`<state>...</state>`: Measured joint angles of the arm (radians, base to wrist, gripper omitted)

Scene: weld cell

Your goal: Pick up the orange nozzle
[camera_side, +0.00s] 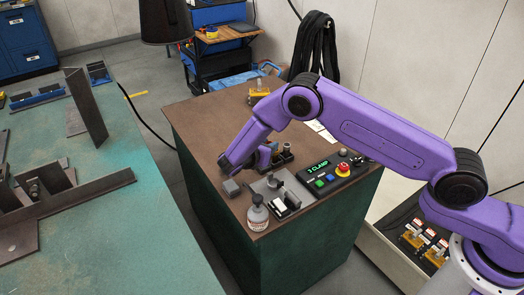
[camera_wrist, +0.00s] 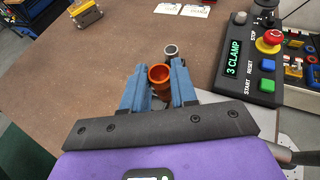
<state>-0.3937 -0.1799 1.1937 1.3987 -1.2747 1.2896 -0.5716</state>
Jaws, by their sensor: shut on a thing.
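The orange nozzle (camera_wrist: 159,75) is a small copper-orange tube with its open round end toward the camera. It stands between the two blue fingers of my gripper (camera_wrist: 160,88) in the wrist view. The fingers are closed on its sides. In the side view my gripper (camera_side: 266,158) is low over the brown bench, by the dark holder. The nozzle cannot be made out there, and in the wrist view its lower end is hidden by my gripper.
A grey-rimmed nozzle (camera_wrist: 171,50) stands just behind the orange one. The control box (camera_side: 335,171) with a red stop button is to the right. A bottle (camera_side: 257,213) stands at the bench's front corner. The brown bench top (camera_side: 200,115) is clear at the left.

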